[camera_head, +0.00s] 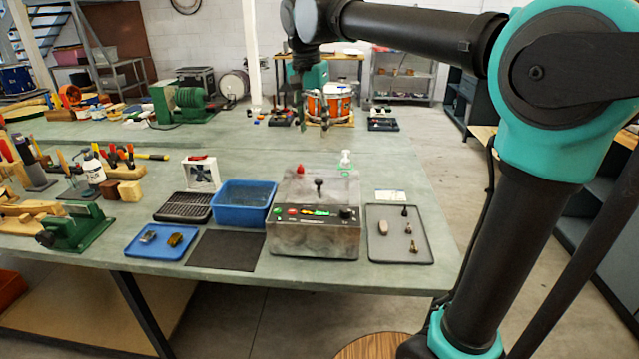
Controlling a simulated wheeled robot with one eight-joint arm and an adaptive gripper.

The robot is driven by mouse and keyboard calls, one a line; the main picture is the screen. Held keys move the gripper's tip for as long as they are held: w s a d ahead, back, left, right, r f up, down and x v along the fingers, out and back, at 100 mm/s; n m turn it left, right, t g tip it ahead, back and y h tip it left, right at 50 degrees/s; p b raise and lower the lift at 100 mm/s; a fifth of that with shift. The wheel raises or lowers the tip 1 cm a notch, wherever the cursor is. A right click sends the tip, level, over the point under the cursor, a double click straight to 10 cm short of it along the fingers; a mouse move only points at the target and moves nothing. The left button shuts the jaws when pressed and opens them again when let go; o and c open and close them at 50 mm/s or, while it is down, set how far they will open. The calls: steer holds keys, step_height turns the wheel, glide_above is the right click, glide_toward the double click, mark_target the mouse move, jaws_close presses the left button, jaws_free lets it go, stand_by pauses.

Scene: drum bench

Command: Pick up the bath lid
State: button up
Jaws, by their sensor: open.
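The bath lid (338,187) is a grey, worn plate with a black upright knob (319,186). It lies on top of a grey bath unit (312,243) at the front of the green bench. The unit's front panel has coloured buttons, a small lit display and a black dial. My gripper (314,124) points down, open and empty, with its fingers apart. In the picture it appears above and beyond the lid, not touching it. Its exact height and depth cannot be told.
A blue tray (161,242) and a dark mat (226,251) lie in front. A grey tray (398,247) with small parts lies right. A pump bottle (346,160) stands behind.

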mark_target(318, 180)
steer(key=f, duration=0.5)
steer(key=w+f, duration=0.1)
steer(key=f, duration=0.5)
steer(key=w+d+f, duration=0.1)
steer(key=f, duration=0.5)
steer(key=shift+w+d+f, duration=0.1)
steer(key=shift+w, duration=0.15)
steer(key=shift+c, duration=0.5)
jaws_close()
